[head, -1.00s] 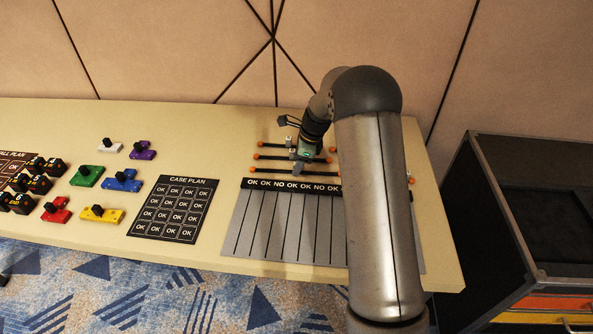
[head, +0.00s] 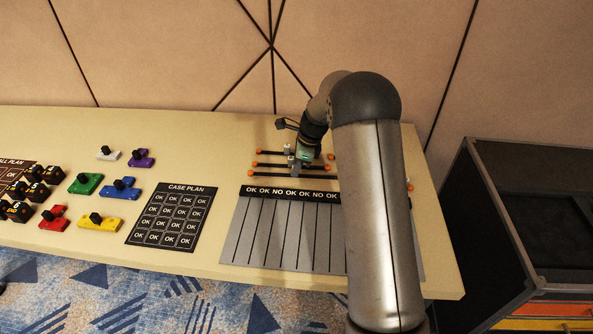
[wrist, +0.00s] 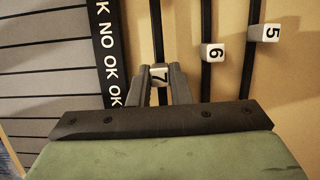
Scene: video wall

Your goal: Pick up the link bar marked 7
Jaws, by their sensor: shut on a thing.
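The link bar marked 7 (wrist: 158,30) is a dark bar with a white cube tag reading 7 (wrist: 160,74). My gripper (wrist: 161,80) is shut on it at the tag, with one finger on each side. In the head view, my gripper (head: 294,168) is over the bar nearest the black OK/NO strip. That bar (head: 268,177) has an orange end. I cannot tell whether it is clear of the table. The bars marked 6 (wrist: 213,53) and 5 (wrist: 270,33) lie apart to the right in the wrist view. My arm hides part of the bars' right side in the head view.
The OK/NO strip (head: 270,191) and its striped grey panel lie in front of the bars on the table (head: 80,129). The case plan card (head: 172,213) and several coloured knobbed pieces are left. A dark case (head: 545,215) stands off the right edge.

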